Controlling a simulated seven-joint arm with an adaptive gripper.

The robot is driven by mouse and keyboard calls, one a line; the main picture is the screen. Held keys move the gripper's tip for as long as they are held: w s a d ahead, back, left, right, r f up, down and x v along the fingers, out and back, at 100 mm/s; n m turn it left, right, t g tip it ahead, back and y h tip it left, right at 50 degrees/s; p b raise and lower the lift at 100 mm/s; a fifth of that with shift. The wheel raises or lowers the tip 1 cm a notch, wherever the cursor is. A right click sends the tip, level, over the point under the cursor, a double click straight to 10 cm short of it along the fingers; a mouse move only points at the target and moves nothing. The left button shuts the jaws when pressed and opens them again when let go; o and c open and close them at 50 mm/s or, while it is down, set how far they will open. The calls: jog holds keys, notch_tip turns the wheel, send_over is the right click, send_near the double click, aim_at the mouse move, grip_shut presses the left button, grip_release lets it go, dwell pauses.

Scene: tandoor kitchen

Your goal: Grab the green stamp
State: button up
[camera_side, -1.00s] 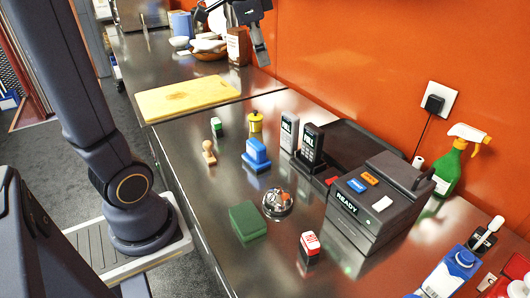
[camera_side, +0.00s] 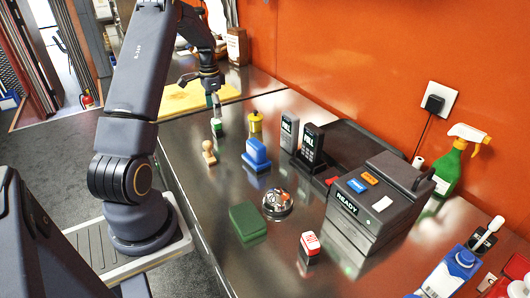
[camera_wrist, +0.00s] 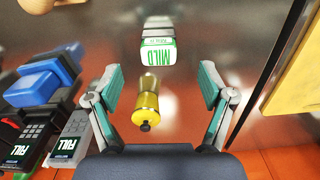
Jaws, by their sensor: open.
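The green stamp (camera_side: 217,127) is a small block with a green and white body. It stands on the steel counter near the yellow cutting board. In the wrist view the green stamp (camera_wrist: 157,50) shows a white face with green "MILD" lettering, ahead of the gap between the fingers. My gripper (camera_side: 200,90) is above and just behind the stamp in the side view. In the wrist view my gripper (camera_wrist: 160,88) is open and empty, with its green-padded fingers spread wide. The stamp appears apart from both fingers.
A green box (camera_side: 247,222) and red stamp (camera_side: 310,243) lie nearer the camera.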

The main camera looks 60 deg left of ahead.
aim_at(217, 128)
notch_tip(217, 128, down, 8)
jog(key=shift+w+d+f, duration=0.1)
jog(key=shift+f, duration=0.15)
jog(key=c, duration=1.3)
jog(key=shift+o, duration=0.2)
jog(key=shift+r, duration=0.2)
